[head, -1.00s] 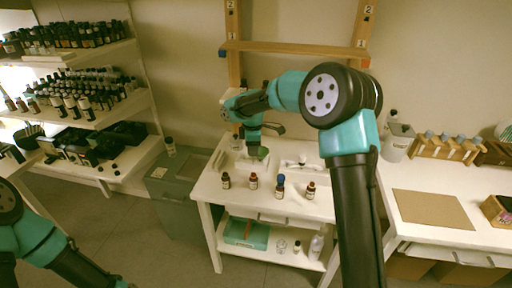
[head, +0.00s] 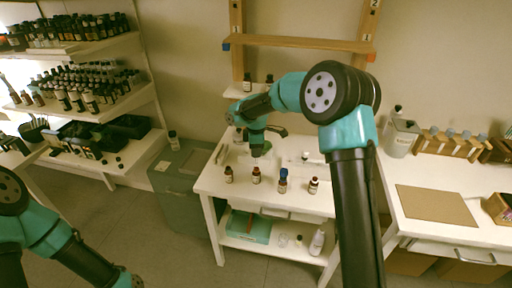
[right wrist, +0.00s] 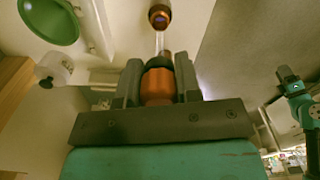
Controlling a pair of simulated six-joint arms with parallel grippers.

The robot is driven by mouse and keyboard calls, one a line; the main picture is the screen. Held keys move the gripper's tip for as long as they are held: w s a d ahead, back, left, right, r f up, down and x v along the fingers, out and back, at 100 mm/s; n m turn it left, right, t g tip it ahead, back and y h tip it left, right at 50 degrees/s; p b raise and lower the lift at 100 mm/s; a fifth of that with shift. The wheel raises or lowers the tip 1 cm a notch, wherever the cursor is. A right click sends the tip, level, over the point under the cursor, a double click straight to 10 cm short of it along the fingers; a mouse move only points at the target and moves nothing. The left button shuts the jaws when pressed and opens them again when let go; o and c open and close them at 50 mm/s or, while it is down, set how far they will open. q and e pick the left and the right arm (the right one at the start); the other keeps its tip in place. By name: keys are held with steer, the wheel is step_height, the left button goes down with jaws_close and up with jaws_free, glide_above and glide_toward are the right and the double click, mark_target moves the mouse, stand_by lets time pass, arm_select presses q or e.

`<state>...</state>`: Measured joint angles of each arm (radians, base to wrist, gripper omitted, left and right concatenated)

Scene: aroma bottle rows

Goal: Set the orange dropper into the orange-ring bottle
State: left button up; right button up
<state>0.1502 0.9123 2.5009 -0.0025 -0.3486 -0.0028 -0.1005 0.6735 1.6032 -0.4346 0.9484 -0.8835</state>
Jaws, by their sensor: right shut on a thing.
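My right gripper (right wrist: 159,85) is shut on the orange dropper (right wrist: 158,84), by its orange bulb. The dropper's dark collar and clear glass tube point away from the gripper, towards a brown bottle (right wrist: 159,15). The tube's tip meets that bottle's mouth in the picture; I cannot tell whether it is inside, nor clearly see the ring's colour. In the head view the right gripper (head: 259,150) hangs above the second bottle from the left (head: 256,175). The dropper is too small to make out there.
On the white table stand a left bottle (head: 228,174), a bottle with a blue dropper (head: 283,181) and a right bottle (head: 313,186). A green dish (right wrist: 50,18) lies beside the dropper in the wrist view. A wooden rack (head: 298,43) rises behind the table.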

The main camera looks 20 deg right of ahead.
steer(key=shift+f, duration=0.6)
stand_by(0.8)
steer(key=shift+f, duration=0.35)
steer(key=shift+f, duration=2.1)
steer(key=shift+f, duration=0.35)
steer(key=shift+f, duration=0.6)
steer(key=o, duration=0.7)
steer(key=shift+c, duration=0.2)
steer(key=shift+r, duration=0.1)
steer(key=shift+r, duration=3.4)
